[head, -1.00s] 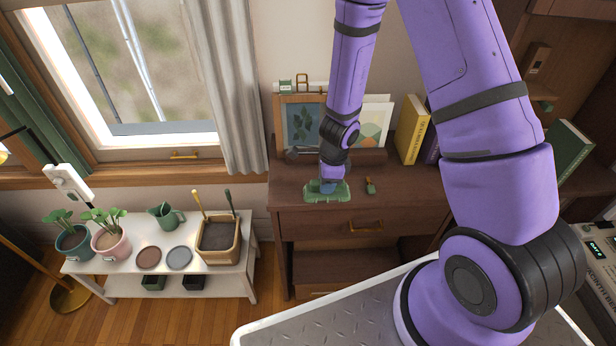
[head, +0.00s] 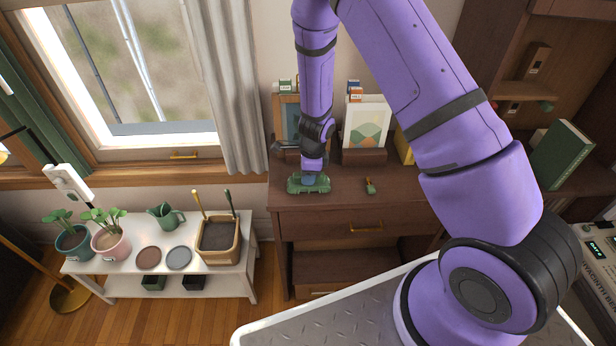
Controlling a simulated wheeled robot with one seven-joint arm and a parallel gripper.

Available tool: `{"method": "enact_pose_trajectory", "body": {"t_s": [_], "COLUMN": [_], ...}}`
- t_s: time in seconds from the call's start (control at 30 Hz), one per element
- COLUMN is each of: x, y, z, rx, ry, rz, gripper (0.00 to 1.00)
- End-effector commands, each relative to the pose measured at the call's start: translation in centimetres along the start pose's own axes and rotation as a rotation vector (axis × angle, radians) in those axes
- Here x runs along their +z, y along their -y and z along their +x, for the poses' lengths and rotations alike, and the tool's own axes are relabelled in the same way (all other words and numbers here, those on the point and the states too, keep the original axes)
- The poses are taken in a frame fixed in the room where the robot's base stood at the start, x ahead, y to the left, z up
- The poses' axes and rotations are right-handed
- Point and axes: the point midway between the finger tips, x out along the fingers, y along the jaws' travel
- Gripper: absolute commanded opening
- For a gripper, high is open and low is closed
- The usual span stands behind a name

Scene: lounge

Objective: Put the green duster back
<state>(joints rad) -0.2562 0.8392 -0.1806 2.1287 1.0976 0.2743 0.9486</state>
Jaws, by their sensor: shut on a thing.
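The green duster (head: 296,186) is a low, wide green piece at the end of my arm, over the left part of the brown dresser top (head: 335,188). My gripper (head: 309,179) points down and is shut on it from above. The fingers are small and partly hidden, and I cannot tell whether the duster touches the wood.
A small green and brown item (head: 370,187) lies right of the duster. Behind stand a landscape print (head: 366,124), a blue print (head: 291,121) partly hidden by my arm, and a yellow book (head: 404,147). A white plant bench (head: 215,259) stands left.

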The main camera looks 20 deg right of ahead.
Motion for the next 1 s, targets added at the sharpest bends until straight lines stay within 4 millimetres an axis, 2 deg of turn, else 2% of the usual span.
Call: {"method": "enact_pose_trajectory", "body": {"t_s": [0.1, 0.37, 0.4, 0.5, 0.83, 1.0], "x": [-0.1, -0.1, -0.1, -0.1, -0.1, 0.0], "y": [0.0, 0.0, 0.0, 0.0, 0.0, 0.1], "z": [0.9, 0.9, 0.9, 0.9, 0.6, -1.4], "rx": [0.001, 0.000, 0.000, 0.000, -0.001, -0.003], "ry": [0.001, 0.001, 0.000, 0.001, 0.001, 0.002], "rz": [0.001, 0.000, 0.000, 0.000, -0.001, -0.004], "gripper": [0.08, 0.08, 0.34, 0.53, 0.53, 0.53]}}
